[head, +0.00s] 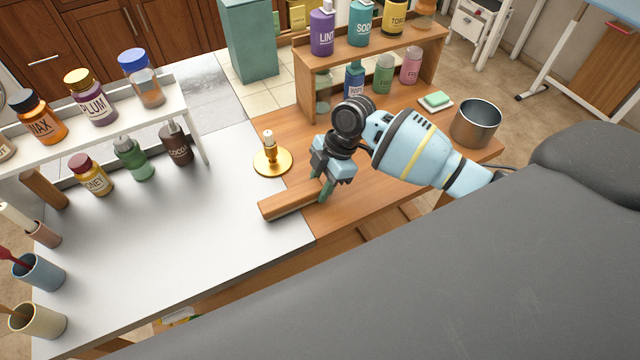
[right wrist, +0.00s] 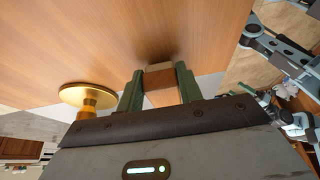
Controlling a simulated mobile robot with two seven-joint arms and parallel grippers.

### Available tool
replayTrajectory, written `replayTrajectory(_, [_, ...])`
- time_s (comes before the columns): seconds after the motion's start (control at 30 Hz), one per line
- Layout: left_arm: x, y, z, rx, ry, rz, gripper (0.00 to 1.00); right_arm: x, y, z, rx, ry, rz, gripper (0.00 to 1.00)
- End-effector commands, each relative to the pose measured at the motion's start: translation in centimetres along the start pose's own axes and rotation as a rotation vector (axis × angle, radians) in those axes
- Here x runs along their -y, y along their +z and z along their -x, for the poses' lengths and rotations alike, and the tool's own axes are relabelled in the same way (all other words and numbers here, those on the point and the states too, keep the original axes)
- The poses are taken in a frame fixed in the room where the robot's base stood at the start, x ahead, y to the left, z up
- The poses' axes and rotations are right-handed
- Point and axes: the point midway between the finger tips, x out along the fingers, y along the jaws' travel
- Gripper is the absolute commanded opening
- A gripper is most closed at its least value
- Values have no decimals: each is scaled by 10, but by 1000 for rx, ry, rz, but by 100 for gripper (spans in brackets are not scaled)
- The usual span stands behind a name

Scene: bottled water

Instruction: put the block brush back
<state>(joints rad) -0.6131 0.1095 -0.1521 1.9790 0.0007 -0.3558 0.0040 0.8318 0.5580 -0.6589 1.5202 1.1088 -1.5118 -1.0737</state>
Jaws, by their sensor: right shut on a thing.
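The block brush (head: 288,203) is a long wooden block lying level at the boundary between the white counter (head: 185,250) and the wooden worktop (head: 385,185). My right gripper (head: 327,187) comes from the right and is shut on it near its right end. In the right wrist view, the end of the brush (right wrist: 162,88) sits between the two green fingers (right wrist: 158,88). I cannot tell whether the brush touches the surface. Its underside is hidden.
A bottle shelf (head: 310,88) is behind my right arm. A steel pot (head: 475,124) and a green sponge on a dish (head: 435,101) are at the right. The white counter's middle and front are clear.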

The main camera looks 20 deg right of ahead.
Motion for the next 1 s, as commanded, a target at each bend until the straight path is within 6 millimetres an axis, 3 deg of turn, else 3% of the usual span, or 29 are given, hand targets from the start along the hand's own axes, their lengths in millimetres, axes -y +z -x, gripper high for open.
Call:
replayTrajectory(0.43, [2, 2, 0, 3, 1, -7, 61, 0, 3, -7, 0, 2, 0, 5])
replayTrajectory(0.47, [2, 2, 0, 3, 1, -7, 61, 0, 3, -7, 0, 2, 0, 38])
replayTrajectory(0.6, [2, 1, 0, 3, 1, -8, 61, 0, 3, -6, 0, 2, 1, 57])
replayTrajectory(1.0, [2, -1, 0, -2, 0, -9, 61, -1, 2, 1, 1, 4, 1, 58])
